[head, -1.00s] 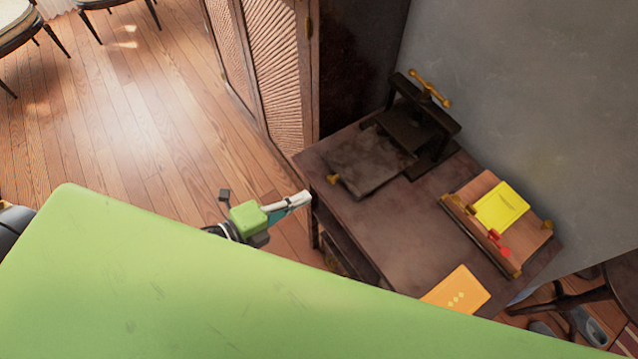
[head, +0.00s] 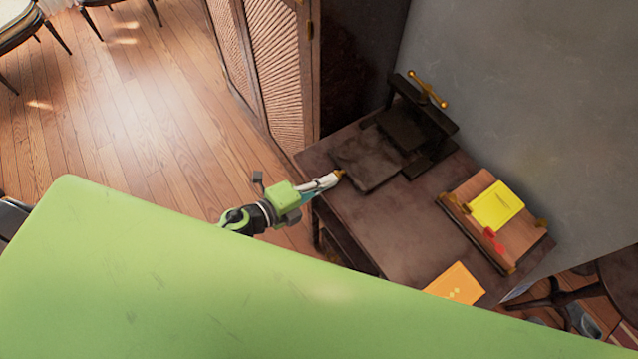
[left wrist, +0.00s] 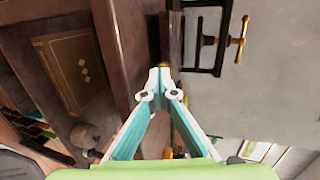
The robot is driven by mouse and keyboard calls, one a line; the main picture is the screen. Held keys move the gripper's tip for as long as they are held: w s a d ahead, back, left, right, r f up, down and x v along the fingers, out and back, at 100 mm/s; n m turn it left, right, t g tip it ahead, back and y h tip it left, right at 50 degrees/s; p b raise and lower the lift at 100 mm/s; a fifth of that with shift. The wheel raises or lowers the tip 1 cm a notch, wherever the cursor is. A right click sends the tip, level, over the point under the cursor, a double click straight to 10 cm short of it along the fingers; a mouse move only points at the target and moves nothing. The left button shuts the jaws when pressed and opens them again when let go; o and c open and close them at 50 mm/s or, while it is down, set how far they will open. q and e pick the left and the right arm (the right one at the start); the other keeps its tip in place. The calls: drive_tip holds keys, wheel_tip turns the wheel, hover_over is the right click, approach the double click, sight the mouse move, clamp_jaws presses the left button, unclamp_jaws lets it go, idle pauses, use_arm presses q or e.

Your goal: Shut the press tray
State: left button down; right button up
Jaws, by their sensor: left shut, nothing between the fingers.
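The press (head: 422,120) is a dark frame with a brass screw handle, at the back of the dark table. Its press tray (head: 366,160) is a dark flat slab that sticks out of the frame towards my left gripper. My left gripper (head: 337,177) is shut and empty, with its tips at the brass knob on the tray's front edge; I cannot tell whether they touch. In the left wrist view the closed fingertips (left wrist: 160,72) hide most of the knob, and the press frame (left wrist: 222,40) shows beyond. My right gripper is not in view.
On the table (head: 400,235) are a wooden stand (head: 517,239) with a yellow item (head: 496,206) and a red piece (head: 493,240), and an orange book (head: 456,285). A folding screen (head: 270,65) stands left of the table. A grey wall (head: 530,90) is behind.

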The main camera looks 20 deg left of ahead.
sight(371, 156)
use_arm(q)
drive_tip(key=w+d, duration=0.2)
drive_tip(key=w, duration=0.1)
drive_tip(key=w+d, duration=0.5)
drive_tip(key=w, duration=0.1)
drive_tip(key=shift+w+d+r+p, duration=0.1)
drive_tip(key=shift+w+d+p, duration=0.1)
drive_tip(key=shift+p, duration=0.2)
drive_tip(key=shift+a, duration=0.1)
